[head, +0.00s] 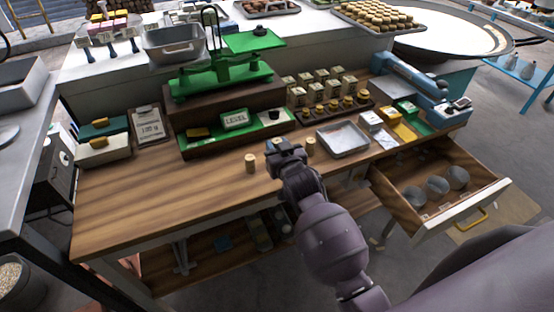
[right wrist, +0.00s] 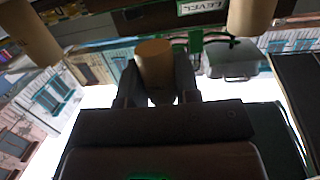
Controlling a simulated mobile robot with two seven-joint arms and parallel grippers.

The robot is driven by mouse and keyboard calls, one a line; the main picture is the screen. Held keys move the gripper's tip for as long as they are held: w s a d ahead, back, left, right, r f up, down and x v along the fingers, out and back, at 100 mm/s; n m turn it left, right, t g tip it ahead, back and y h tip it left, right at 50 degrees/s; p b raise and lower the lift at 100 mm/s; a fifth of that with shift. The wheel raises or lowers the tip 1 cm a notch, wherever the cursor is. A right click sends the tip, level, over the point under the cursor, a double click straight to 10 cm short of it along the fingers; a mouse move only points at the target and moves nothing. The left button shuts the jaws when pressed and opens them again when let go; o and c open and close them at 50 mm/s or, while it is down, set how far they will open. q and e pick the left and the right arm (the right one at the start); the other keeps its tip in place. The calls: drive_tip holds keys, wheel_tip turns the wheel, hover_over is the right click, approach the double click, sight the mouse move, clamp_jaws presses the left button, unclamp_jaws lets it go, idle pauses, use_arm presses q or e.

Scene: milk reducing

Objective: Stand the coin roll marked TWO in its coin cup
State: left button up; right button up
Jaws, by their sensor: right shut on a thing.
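My right gripper (head: 280,146) is low over the front middle of the wooden bench, shut on a tan coin roll. The held coin roll (right wrist: 155,62) stands out between the fingers in the right wrist view. One loose coin roll (head: 250,163) stands upright on the bench left of the gripper, and another coin roll (head: 310,147) is just to its right. Two rolls also show at the upper edges of the right wrist view, at left (right wrist: 28,35) and right (right wrist: 252,14). No marking is readable on any roll. I cannot tell which container is the TWO cup. My left gripper is not in view.
A metal tray (head: 344,139) lies right of the gripper. Behind are a dark rack of small round pieces (head: 333,106), pale boxes (head: 337,76) and a green balance scale (head: 221,76) with a LEVEL sign. An open drawer (head: 425,206) juts out at right. The bench's front left is clear.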

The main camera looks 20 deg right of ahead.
drive_tip(key=shift+f, duration=2.4)
drive_tip(key=o, duration=1)
drive_tip(key=shift+f, duration=0.1)
drive_tip(key=shift+c, duration=0.2)
